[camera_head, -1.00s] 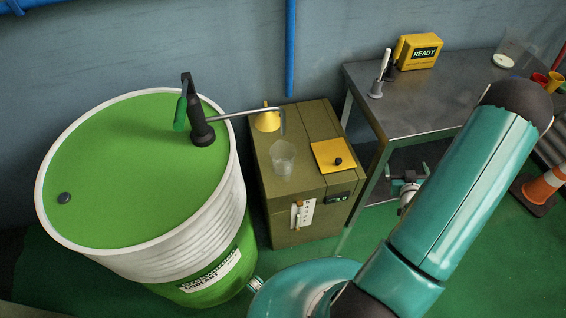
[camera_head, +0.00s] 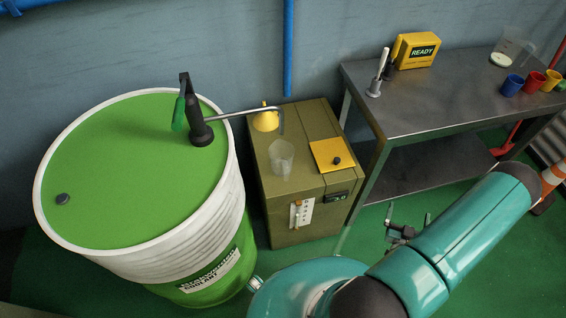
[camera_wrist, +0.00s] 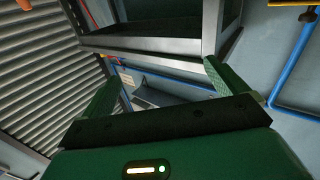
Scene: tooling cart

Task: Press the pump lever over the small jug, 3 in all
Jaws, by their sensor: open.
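The pump (camera_head: 199,128) stands on the lid of the green and white drum (camera_head: 110,150) at the left of the head view. Its lever (camera_head: 180,112), with a green grip, hangs down beside the black pump body. A metal spout runs right, its bent end above the small clear jug (camera_head: 281,158). The jug stands upright on the olive cabinet (camera_head: 305,205); I cannot tell its contents. My gripper (camera_wrist: 162,72) is open with nothing between its green fingers. In the head view it is low, right of the cabinet, partly hidden by my arm, far from the lever.
A yellow funnel (camera_head: 265,120) and a yellow plate (camera_head: 330,154) with a black knob are on the cabinet. The metal bench (camera_head: 430,105) at right holds a yellow READY box (camera_head: 413,51), a clear container (camera_head: 507,52) and coloured cups. Blue pipes run along the wall.

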